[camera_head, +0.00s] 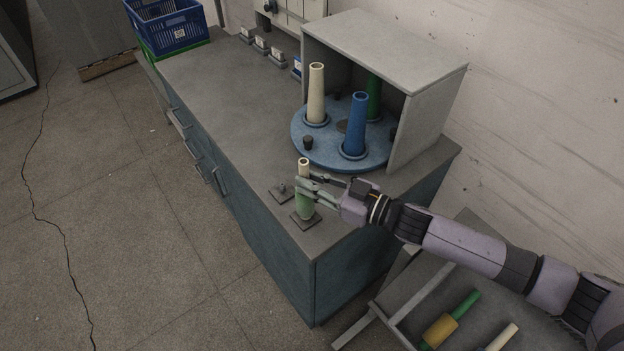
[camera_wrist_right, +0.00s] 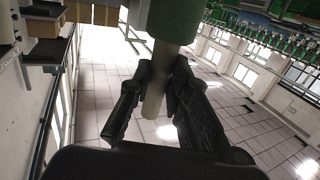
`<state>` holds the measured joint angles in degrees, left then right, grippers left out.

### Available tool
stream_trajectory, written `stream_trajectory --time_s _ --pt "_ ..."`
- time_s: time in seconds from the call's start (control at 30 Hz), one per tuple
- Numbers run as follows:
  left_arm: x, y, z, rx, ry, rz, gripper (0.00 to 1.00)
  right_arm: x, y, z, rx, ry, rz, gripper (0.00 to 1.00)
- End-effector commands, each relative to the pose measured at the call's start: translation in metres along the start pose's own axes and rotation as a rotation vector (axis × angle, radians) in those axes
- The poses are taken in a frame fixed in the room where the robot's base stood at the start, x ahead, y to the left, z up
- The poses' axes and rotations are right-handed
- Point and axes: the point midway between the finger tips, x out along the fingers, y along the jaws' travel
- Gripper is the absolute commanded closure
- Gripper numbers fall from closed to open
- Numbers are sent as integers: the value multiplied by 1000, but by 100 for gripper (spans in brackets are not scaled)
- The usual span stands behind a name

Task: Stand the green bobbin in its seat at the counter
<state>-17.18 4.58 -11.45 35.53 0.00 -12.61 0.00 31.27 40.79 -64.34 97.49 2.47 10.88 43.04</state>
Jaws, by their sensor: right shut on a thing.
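The green bobbin (camera_head: 304,206) is upright at the near corner of the counter (camera_head: 222,98), its cream tube end on top. My right gripper (camera_head: 306,184) is shut on its upper part, reaching in from the right. The bobbin's lower end is over a small dark square seat (camera_head: 304,222); I cannot tell whether it rests fully down on it. In the right wrist view, the fingers (camera_wrist_right: 160,98) are on either side of the cream tube, with the green yarn (camera_wrist_right: 178,18) beyond. My left gripper is not in view.
A second square seat (camera_head: 282,192) with a short peg stands empty close by. A blue turntable (camera_head: 318,150) with cream (camera_head: 316,92), blue (camera_head: 357,122) and green cones is behind, partly under a grey hood (camera_head: 390,48). A tray (camera_head: 410,300) with bobbins is at lower right.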

Motion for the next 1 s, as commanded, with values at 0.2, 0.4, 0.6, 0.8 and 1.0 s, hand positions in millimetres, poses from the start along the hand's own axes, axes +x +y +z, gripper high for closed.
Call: stream_trajectory --time_s 0.2,0.4,0.6,0.8,1.0 --pt "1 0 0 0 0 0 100 0 0 2 0 2 -1 100" --pt "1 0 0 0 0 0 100 0 0 2 0 1 0 79" --pt "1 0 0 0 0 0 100 0 0 2 0 1 0 65" --pt "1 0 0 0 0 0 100 0 0 2 0 0 0 59" --pt "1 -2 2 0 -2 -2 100 -1 0 3 0 -1 1 59"
